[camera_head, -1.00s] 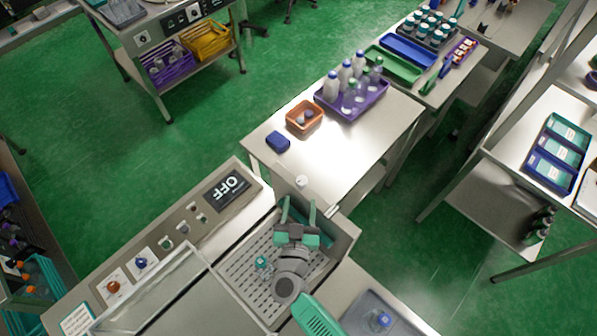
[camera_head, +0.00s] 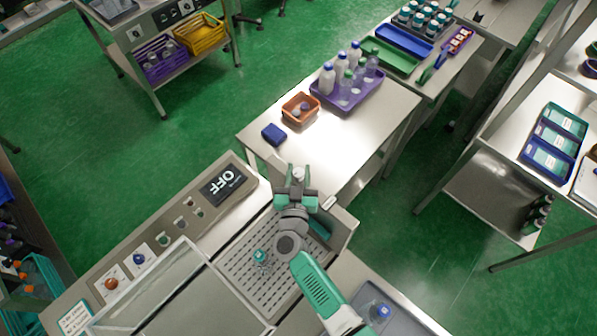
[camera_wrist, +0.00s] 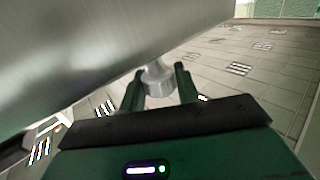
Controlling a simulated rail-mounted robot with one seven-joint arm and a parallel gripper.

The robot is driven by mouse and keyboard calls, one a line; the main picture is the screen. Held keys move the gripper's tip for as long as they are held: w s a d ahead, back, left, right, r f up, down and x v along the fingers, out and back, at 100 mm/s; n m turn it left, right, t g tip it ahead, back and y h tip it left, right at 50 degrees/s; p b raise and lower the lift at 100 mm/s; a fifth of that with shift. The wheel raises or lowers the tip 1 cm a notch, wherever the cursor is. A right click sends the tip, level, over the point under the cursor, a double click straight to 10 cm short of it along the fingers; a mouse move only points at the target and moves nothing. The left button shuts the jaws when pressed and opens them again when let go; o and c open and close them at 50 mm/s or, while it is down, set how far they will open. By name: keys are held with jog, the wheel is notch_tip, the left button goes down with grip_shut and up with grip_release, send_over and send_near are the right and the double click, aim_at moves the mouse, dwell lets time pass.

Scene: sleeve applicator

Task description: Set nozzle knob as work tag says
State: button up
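A pale metal knob (camera_head: 298,173), which looks like the nozzle knob, sits at the back wall of the machine's perforated basin. The same knob (camera_wrist: 157,80) shows in the wrist view, beside a large smooth metal surface. My gripper (camera_head: 298,178) has its two fingers on either side of the knob. In the wrist view the fingers of my gripper (camera_wrist: 160,84) look apart, with narrow gaps to the knob, so I see no firm grip. A small white card with a teal edge (camera_head: 75,318) lies at the panel's lower left, perhaps the work tag; its writing is unreadable.
A small teal-topped item (camera_head: 260,256) stands on the perforated basin floor (camera_head: 245,275). A table behind holds a blue block (camera_head: 273,134) and an orange bin (camera_head: 300,108).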

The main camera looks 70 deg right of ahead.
jog(key=c, duration=0.4)
jog(key=shift+c, duration=0.2)
jog(key=shift+g, duration=0.3)
